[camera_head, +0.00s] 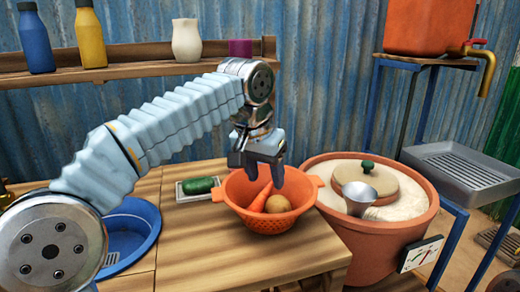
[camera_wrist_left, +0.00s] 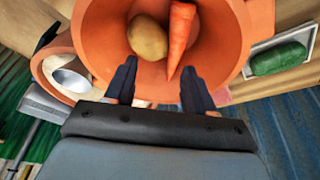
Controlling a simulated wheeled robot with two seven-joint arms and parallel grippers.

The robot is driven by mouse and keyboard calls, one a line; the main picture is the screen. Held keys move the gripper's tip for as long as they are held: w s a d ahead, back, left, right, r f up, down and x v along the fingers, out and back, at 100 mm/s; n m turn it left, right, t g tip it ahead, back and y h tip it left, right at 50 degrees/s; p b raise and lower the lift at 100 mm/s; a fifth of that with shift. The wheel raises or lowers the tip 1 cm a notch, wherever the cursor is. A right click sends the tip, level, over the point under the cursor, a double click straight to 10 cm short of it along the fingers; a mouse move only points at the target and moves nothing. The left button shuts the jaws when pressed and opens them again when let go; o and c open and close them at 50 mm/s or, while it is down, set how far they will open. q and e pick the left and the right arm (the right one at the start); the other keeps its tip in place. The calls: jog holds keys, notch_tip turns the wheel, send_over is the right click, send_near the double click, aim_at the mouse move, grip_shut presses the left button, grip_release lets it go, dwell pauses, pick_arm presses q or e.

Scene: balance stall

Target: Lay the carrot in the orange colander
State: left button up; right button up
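The orange colander (camera_head: 268,221) stands on the wooden table, near its right side. The carrot (camera_head: 262,197) lies inside it, leaning up along the wall, beside a round brown potato (camera_head: 278,204). In the left wrist view the carrot (camera_wrist_left: 181,38) and the potato (camera_wrist_left: 147,37) lie side by side in the colander (camera_wrist_left: 228,60). My left gripper (camera_head: 264,178) hangs above the colander's far part, pointing down. In the left wrist view its two fingers (camera_wrist_left: 158,88) are apart with nothing between them. My right gripper is not in view.
A green cucumber (camera_head: 198,186) lies on a small tray left of the colander. A blue basin (camera_head: 130,236) is at the left. A large terracotta pot (camera_head: 375,240) with a lid and metal cup (camera_head: 358,197) stands close at the right. The table's front is clear.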

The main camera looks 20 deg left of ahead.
pick_arm(q)
jog(key=v, duration=0.8)
jog(key=shift+r, duration=0.2)
jog(key=shift+s, duration=0.1)
